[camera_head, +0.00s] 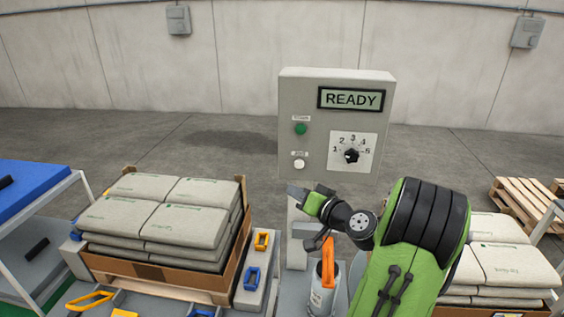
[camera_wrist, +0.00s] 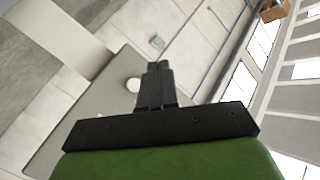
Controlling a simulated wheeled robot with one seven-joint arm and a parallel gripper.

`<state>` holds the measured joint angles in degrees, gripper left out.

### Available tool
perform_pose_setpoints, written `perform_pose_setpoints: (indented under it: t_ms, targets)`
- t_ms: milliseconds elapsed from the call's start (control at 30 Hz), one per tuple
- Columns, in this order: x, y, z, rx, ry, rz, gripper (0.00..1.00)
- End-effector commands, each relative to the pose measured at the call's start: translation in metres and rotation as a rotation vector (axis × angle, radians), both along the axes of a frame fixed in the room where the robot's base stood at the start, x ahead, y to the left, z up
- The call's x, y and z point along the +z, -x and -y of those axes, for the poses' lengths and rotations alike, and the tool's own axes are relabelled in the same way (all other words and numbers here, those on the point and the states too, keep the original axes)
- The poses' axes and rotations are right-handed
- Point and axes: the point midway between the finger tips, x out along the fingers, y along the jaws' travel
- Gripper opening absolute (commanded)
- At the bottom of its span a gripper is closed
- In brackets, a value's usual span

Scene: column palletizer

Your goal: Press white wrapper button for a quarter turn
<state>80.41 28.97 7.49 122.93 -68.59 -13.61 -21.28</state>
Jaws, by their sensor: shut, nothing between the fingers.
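The grey control panel (camera_head: 318,86) stands upright ahead, with a display reading READY. The white button (camera_head: 299,164) is at its lower left, below a green button (camera_head: 300,129). A dial (camera_head: 352,155) numbered 1 to 5 is to its right. My gripper (camera_head: 308,194) is below the white button, apart from it in the picture. In the wrist view, my gripper (camera_wrist: 156,72) shows its black fingers together and empty. A round white spot that looks like the white button (camera_wrist: 133,85) lies just left of the fingertips, on the grey panel face (camera_wrist: 95,105).
A pallet box (camera_head: 160,273) with stacked sacks (camera_head: 165,215) stands left, more sacks (camera_head: 510,262) right. A container with an orange-handled tool (camera_head: 327,265) is below my arm. Yellow and blue handles (camera_head: 252,277) lie nearby. Floor behind the panel is clear.

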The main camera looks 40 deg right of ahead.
Motion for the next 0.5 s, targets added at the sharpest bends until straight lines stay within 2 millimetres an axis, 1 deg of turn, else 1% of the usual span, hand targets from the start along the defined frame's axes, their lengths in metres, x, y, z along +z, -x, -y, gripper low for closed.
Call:
perform_pose_setpoints:
  t_ms: [333,500]
  targets:
    - [0.001,-0.002,0.002,0.000,0.001,0.000,0.00]
    - [0.004,-0.013,0.016,0.001,0.000,0.000,0.00]
